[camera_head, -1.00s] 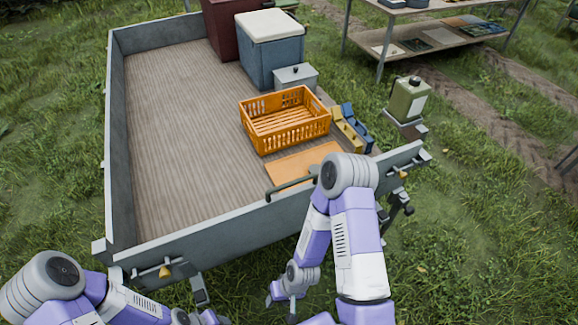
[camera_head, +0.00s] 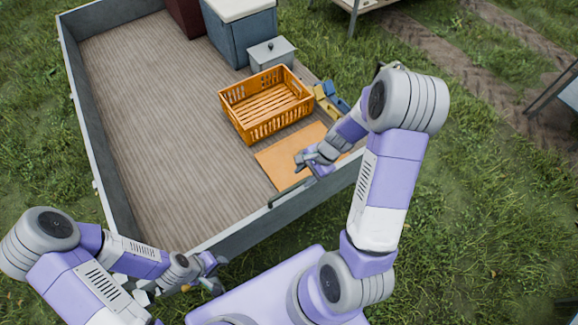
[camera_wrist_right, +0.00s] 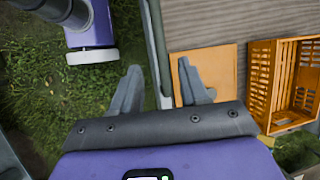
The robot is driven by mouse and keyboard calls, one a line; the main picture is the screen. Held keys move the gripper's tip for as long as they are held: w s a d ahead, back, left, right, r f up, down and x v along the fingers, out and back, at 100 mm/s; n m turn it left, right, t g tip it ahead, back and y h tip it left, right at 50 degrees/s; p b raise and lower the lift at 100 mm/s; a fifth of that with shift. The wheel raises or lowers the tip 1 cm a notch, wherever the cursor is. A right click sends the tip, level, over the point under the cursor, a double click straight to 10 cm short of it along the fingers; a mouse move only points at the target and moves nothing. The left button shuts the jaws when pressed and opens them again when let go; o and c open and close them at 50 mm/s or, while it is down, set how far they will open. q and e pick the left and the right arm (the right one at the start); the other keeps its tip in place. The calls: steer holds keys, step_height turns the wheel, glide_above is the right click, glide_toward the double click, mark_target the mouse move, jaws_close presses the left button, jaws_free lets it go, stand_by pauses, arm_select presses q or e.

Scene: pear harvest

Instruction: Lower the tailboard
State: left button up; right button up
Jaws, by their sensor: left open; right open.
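The grey tailboard (camera_head: 248,232) stands upright across the near end of the trailer bed. A dark bar handle (camera_head: 287,194) sits along its top edge. My right gripper (camera_head: 306,161) is open over the tailboard's top near the handle. In the right wrist view, its open fingers (camera_wrist_right: 158,84) lie either side of the handle bar (camera_wrist_right: 156,40) and the board's edge; contact cannot be told. My left gripper (camera_head: 208,273) is open near the tailboard's left end, close to a small brass-coloured latch part (camera_head: 186,288). The tailboard's right end is hidden behind my right arm.
An orange crate (camera_head: 228,105) and a flat orange board (camera_head: 272,165) lie on the bed (camera_head: 150,120). A blue cool box (camera_head: 240,40) and a small grey box (camera_head: 271,52) stand behind.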

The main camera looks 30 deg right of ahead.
mark_target(293, 187)
steer(key=b+x, duration=0.1)
steer(key=x, duration=0.6)
steer(key=shift+b, duration=0.35)
steer(key=shift+c, duration=0.2)
jaws_close()
